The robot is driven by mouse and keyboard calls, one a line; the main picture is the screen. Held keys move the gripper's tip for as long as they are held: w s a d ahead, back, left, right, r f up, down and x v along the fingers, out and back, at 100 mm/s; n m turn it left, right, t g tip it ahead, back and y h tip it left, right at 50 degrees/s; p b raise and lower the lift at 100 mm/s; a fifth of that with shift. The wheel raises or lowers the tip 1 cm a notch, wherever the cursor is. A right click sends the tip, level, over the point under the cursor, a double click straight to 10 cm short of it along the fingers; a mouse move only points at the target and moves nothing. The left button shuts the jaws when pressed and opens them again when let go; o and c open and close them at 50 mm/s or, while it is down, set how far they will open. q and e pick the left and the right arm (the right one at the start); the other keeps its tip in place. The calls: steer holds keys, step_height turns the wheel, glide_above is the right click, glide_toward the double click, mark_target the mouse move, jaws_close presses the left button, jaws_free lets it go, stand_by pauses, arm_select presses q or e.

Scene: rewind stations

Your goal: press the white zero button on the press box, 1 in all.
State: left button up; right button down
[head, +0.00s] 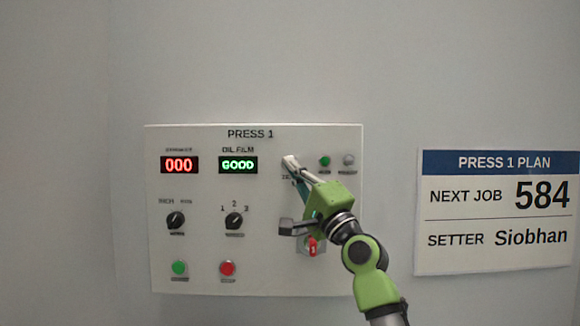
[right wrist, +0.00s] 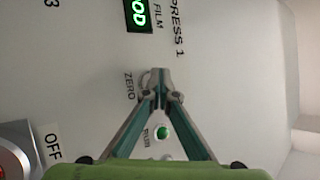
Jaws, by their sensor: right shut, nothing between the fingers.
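The press box (head: 200,255) is a pale panel headed PRESS 1 on the wall. The white zero button (right wrist: 145,78) shows in the right wrist view only as a pale rim beside its ZERO label, mostly hidden by my fingertips. My right gripper (head: 291,163) is shut and empty, with its tips in front of the zero button. It also shows in the right wrist view (right wrist: 160,74), tips together over the button; I cannot tell whether they touch it. A red display (head: 179,165) reads 000. My left gripper is not in view.
The green OIL FILM display (head: 238,165) reads GOOD. A green lamp (head: 324,161) and a grey one (head: 348,159) sit right of my fingertips. Two black knobs, a green button (head: 179,268) and a red button (head: 227,268) are lower left. A plan sign (head: 497,212) hangs at right.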

stand_by(0.4)
steer(key=shift+s+p, duration=0.7)
steer(key=shift+s, duration=0.05)
steer(key=s+p, duration=0.3)
steer(key=s, duration=0.2)
steer(key=shift+f, duration=0.15)
stand_by(0.4)
